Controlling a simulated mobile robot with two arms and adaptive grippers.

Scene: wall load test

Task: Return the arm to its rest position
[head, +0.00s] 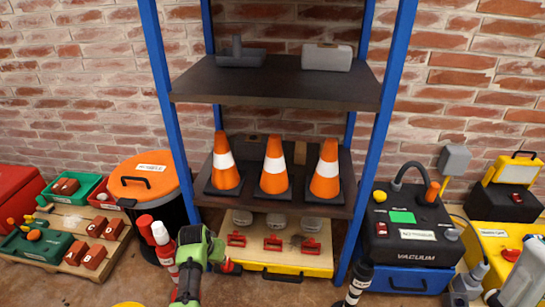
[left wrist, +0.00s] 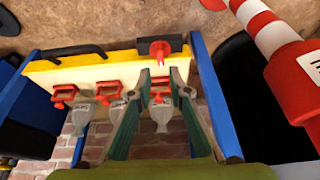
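My left gripper (head: 212,252) is green and stands in front of the lower left part of the blue rack in the head view. In the left wrist view its two fingers (left wrist: 162,74) are spread apart with nothing visibly held between them. A small red fitting on a black plate (left wrist: 160,48) shows just beyond the fingertips; whether they touch it is unclear. A red clamp-like piece (left wrist: 160,93) and a grey labelled piece (left wrist: 161,116) show behind the gap between the fingers.
The blue rack (head: 164,90) holds orange cones (head: 274,168) above a yellow-edged board (head: 305,268) with red pieces. A red-and-white post (head: 163,250) stands close left of my gripper. A black case (head: 410,228) stands at right. A black-and-white post (head: 358,285) is in front.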

